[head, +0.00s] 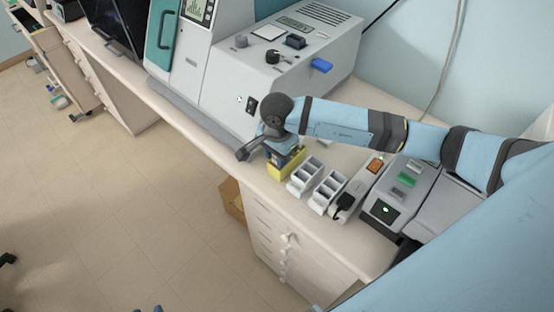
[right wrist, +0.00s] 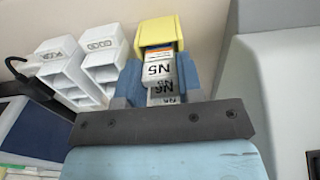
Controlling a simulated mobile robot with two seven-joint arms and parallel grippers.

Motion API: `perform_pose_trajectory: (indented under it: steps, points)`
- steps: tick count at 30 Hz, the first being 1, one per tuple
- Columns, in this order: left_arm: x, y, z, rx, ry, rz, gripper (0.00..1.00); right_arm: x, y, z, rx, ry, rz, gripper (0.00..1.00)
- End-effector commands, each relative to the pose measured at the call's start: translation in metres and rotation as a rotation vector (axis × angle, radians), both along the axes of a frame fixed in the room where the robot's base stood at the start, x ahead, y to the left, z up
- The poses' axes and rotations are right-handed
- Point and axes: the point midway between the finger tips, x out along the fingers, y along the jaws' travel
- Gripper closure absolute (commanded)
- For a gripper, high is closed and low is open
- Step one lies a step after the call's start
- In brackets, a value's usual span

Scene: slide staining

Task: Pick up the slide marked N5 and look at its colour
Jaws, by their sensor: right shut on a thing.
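My right gripper (head: 283,158) is low over the yellow slide rack (head: 289,166) at the bench's front edge. In the right wrist view its blue fingers (right wrist: 160,82) are closed on the slide marked N5 (right wrist: 158,73). N5 has a white label, upside down in this view, and an orange strip shows beyond it. A slide marked N6 (right wrist: 162,90) shows just nearer the camera, partly hidden by the gripper. The yellow rack (right wrist: 158,28) is beyond the fingers. How far N5 stands out of the rack cannot be told. Small blue tips at the head view's bottom edge may be my left gripper.
Two white compartmented racks (head: 304,177) (head: 327,192) stand right of the yellow rack. A power strip (head: 347,199) and a device with a green light (head: 386,210) are farther right. A large grey machine (head: 265,85) stands behind and left. The bench's front edge is close.

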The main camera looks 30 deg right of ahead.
Motion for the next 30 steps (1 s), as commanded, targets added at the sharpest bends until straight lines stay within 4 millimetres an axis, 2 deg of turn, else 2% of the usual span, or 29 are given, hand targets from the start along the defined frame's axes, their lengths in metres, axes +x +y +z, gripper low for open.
perform_pose_trajectory:
  steps: [5,11,24,30]
  points:
    - [0.0,-0.001,-0.001,-0.002,0.0,-0.001,0.57,0.001,0.0,0.007,0.0,-0.001,0.0,0.9]
    - [0.0,-0.002,-0.006,-0.003,0.0,-0.003,0.57,0.001,0.0,0.032,0.001,-0.005,0.002,0.9]
    - [0.0,-0.004,-0.022,-0.007,0.001,-0.006,0.57,0.001,0.0,0.13,0.001,-0.006,0.001,0.9]
    - [0.001,-0.004,-0.027,-0.005,0.0,-0.006,0.57,0.001,0.0,0.169,0.0,-0.004,0.001,0.9]
